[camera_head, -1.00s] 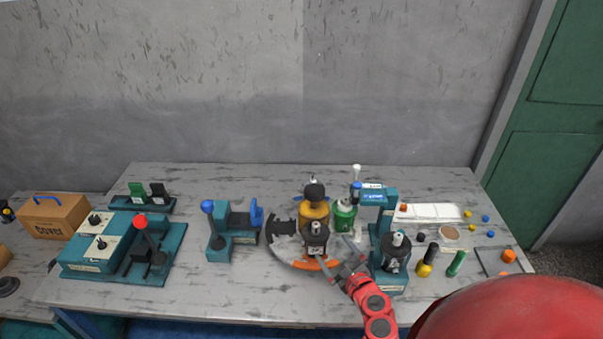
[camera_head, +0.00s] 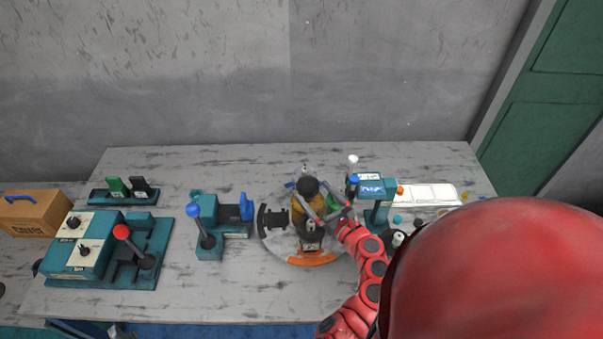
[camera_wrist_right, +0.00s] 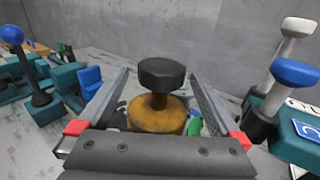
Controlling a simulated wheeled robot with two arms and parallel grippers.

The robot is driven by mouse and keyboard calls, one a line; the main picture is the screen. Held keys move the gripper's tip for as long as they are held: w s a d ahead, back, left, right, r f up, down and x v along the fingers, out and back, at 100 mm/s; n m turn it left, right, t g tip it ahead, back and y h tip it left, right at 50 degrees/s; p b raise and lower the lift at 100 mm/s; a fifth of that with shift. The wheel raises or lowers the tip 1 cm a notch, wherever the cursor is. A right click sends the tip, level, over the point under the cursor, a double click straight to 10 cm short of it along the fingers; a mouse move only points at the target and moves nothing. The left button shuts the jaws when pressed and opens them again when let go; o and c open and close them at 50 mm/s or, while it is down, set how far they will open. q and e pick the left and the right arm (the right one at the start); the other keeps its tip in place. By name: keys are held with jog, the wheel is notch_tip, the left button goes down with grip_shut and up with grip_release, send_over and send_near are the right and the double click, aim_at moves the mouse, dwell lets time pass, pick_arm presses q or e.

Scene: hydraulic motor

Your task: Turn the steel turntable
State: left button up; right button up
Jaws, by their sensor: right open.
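The steel turntable (camera_head: 272,240) is a round grey plate on the table, with an orange segment (camera_head: 312,259) at its front edge and a black fixture at its left. A yellow-brown part with a black knob (camera_head: 308,187) stands on it and shows in the right wrist view (camera_wrist_right: 162,75). My right gripper (camera_head: 318,207) is over the turntable. Its two fingers are apart on either side of the black knob, with gaps visible in the wrist view. The green part on the turntable is mostly hidden by my right gripper. My left gripper is not in view.
A teal press with a blue-topped lever (camera_head: 372,190) stands just right of the turntable. A teal vice-like fixture with a blue-ball lever (camera_head: 207,240) is at its left. A teal control box (camera_head: 75,255) is farther left. My red arm hides the table's right front.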

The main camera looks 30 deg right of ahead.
aim_at(302, 179)
jog(key=w+p, duration=0.1)
jog(key=w, duration=0.5)
jog(key=shift+d+p, duration=0.1)
jog(key=shift+p, duration=0.25)
jog(key=shift+w, duration=0.6)
jog(key=shift+w+f, duration=0.15)
jog(key=shift+w, duration=0.05)
grip_shut()
